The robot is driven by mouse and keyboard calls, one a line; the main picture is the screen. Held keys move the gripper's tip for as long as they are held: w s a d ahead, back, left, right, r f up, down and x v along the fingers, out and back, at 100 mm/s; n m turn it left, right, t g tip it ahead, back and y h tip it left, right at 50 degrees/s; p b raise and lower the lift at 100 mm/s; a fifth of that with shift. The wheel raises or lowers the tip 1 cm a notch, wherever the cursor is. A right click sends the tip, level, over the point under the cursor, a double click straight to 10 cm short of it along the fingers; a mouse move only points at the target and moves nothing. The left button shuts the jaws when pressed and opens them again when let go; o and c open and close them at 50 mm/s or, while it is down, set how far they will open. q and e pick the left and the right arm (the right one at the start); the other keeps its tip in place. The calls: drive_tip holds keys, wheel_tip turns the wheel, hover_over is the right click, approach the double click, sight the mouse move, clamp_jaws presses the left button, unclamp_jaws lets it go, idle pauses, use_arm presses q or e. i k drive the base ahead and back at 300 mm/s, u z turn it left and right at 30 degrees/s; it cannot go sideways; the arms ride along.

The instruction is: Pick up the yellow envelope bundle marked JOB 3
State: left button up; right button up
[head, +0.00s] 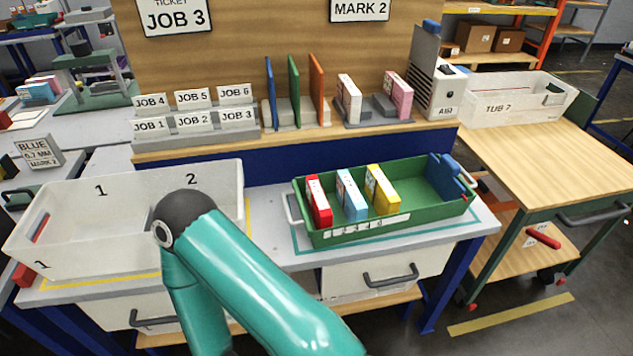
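A yellow envelope bundle (382,190) stands upright in the green tray (425,222), to the right of a light blue bundle (351,195) and a red bundle (319,200). The print on the yellow bundle is too small to read. A ticket sign (175,14) on the board reads JOB 3, and a JOB 3 card (237,116) sits at the right of the front row of the card rack. One teal arm of mine rises at the bottom of the head view, left of the tray. Neither gripper shows.
A white bin (125,255) with compartments marked 1 and 2 stands left of the tray. Blue, green and orange dividers (294,90), white and pink bundles (399,94) stand on the shelf behind. A side table (560,160) bears TUB 7.

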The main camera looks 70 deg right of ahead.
sight(384, 199)
drive_tip(key=z, duration=0.4)
drive_tip(key=i, duration=0.15)
drive_tip(key=u, duration=1.1)
drive_tip(key=k, duration=2.75)
drive_tip(key=z, duration=1.15)
drive_tip(key=i, duration=1.05)
drive_tip(key=u, duration=0.05)
